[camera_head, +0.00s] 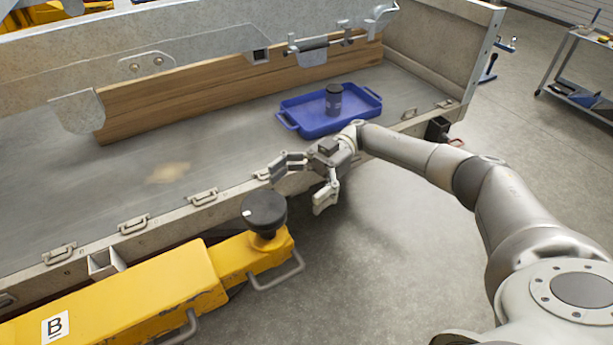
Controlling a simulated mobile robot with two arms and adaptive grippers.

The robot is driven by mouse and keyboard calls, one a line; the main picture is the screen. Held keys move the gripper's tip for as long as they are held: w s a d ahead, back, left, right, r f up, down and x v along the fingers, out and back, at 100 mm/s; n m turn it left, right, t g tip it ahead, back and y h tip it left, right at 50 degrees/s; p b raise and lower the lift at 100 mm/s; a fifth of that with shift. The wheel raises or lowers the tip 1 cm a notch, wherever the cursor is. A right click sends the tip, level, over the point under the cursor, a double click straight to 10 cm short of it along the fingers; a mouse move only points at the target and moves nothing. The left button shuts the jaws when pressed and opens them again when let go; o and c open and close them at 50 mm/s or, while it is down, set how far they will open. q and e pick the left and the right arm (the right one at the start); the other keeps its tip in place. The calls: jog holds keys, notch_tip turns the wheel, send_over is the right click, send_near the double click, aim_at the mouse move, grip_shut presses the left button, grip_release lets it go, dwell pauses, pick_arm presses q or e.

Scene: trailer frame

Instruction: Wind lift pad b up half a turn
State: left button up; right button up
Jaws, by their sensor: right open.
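Lift pad B is the round dark pad (265,211) on top of the yellow lift arm (150,290), which carries a white label with the letter B. The pad stands beside the trailer's near edge, and a small light mark shows on its rim. My right gripper (297,187) is open and empty, above and to the right of the pad, apart from it. Its fingers spread toward the left and downward near the trailer edge. My left gripper is not in view.
The trailer bed (60,215) has a side rail with metal tie-down loops (203,198). A blue tray (315,122) holding a dark canister (334,99) stands on the bed. A cart (580,85) stands at the far right. Grey floor is clear under my right arm.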

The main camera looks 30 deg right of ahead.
jog(key=shift+v, duration=1.95)
